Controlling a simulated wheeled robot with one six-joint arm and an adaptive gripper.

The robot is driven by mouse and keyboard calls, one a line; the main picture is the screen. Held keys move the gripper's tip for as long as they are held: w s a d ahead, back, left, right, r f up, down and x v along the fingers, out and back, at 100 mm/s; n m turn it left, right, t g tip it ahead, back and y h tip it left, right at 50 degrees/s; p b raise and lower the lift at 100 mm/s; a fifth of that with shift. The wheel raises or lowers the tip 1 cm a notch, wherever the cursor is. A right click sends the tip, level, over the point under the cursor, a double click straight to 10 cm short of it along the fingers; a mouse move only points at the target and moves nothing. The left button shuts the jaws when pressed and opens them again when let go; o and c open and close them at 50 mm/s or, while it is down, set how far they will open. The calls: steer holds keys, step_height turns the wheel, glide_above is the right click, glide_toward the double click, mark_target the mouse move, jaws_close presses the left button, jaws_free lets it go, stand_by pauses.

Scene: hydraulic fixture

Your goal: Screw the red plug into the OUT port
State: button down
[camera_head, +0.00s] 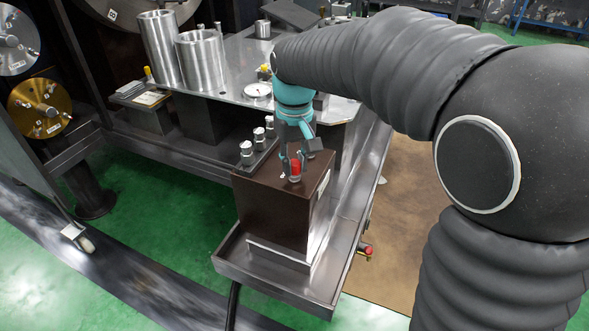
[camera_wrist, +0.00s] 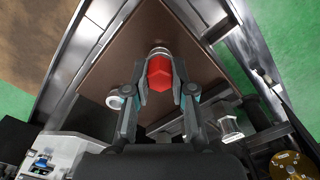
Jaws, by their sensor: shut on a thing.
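The red plug (camera_head: 295,168) is at the top of the brown block (camera_head: 272,212), near its right front part. In the wrist view the plug (camera_wrist: 159,73) shows a red hex head, with a silver ring at its far end against the block top (camera_wrist: 112,70). My gripper (camera_head: 292,160) is above the block, its fingers on both sides of the plug; in the wrist view my gripper (camera_wrist: 160,86) is shut on it. How deep the plug sits cannot be told. No OUT label can be read. A white round fitting (camera_wrist: 115,99) is left of the plug.
The block stands in a metal tray (camera_head: 275,290) with raised rims. Several silver fittings (camera_head: 246,152) stand in a row behind the block. Two metal cylinders (camera_head: 201,58) and a round gauge (camera_head: 258,90) are on the bench behind. A red knob (camera_head: 368,251) sticks out at the right.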

steer(key=shift+m, duration=0.7)
steer(key=c, duration=0.9)
jaws_free()
steer(key=shift+f, duration=0.1)
